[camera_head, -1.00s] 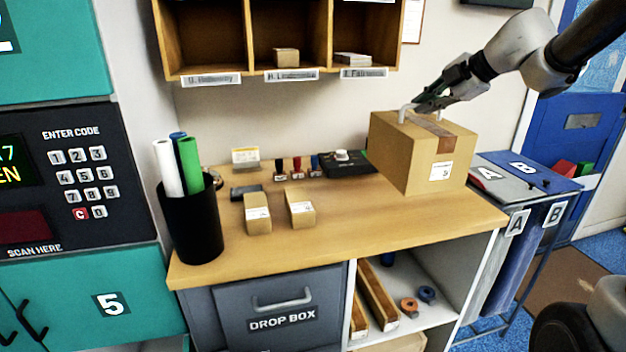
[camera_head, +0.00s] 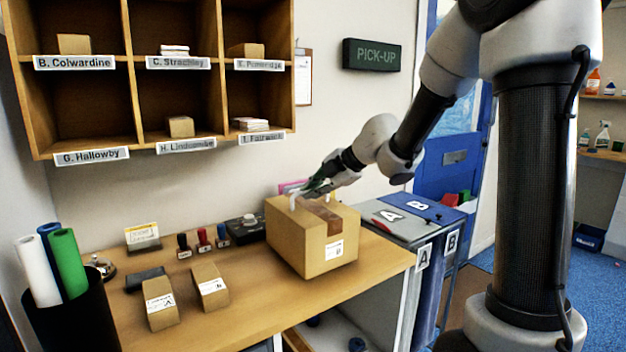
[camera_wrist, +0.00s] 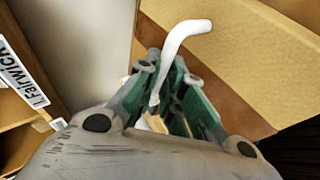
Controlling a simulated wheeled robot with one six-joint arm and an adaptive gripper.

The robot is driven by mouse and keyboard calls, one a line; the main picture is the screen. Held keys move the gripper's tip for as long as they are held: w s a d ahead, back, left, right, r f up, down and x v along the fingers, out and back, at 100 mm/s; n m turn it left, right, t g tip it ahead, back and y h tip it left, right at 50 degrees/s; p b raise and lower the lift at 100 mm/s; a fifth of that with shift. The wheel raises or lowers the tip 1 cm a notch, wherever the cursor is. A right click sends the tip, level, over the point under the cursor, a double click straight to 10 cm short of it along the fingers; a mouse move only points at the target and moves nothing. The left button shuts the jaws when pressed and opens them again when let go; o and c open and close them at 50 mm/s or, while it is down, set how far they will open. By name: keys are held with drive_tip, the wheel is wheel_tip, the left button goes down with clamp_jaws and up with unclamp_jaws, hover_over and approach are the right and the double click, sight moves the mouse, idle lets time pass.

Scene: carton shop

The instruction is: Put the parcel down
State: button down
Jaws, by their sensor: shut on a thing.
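The parcel (camera_head: 300,245) is a brown cardboard box with a darker tape strip, a white label on its front and a white handle on top. It is upright at the right part of the wooden counter (camera_head: 375,265). I cannot tell whether its underside touches the counter or hangs just above it. My gripper (camera_head: 314,188) is at the parcel's top, shut on the white handle. In the wrist view my gripper (camera_wrist: 168,95) has its green-lined fingers around the handle (camera_wrist: 183,35), with the parcel's top (camera_wrist: 235,50) beyond.
Two small boxes (camera_head: 160,302) (camera_head: 210,287), stamps (camera_head: 203,240) and a black device (camera_head: 245,228) stand left of the parcel. A black cup of rolls (camera_head: 70,320) is at far left. Pigeonholes (camera_head: 135,75) hang above. Bins A and B (camera_head: 385,222) stand right of the counter.

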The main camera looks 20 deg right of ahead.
drive_tip(key=shift+f, duration=0.95)
drive_tip(key=c, duration=1.5)
unclamp_jaws()
drive_tip(key=shift+f, duration=0.1)
drive_tip(key=shift+c, duration=0.2)
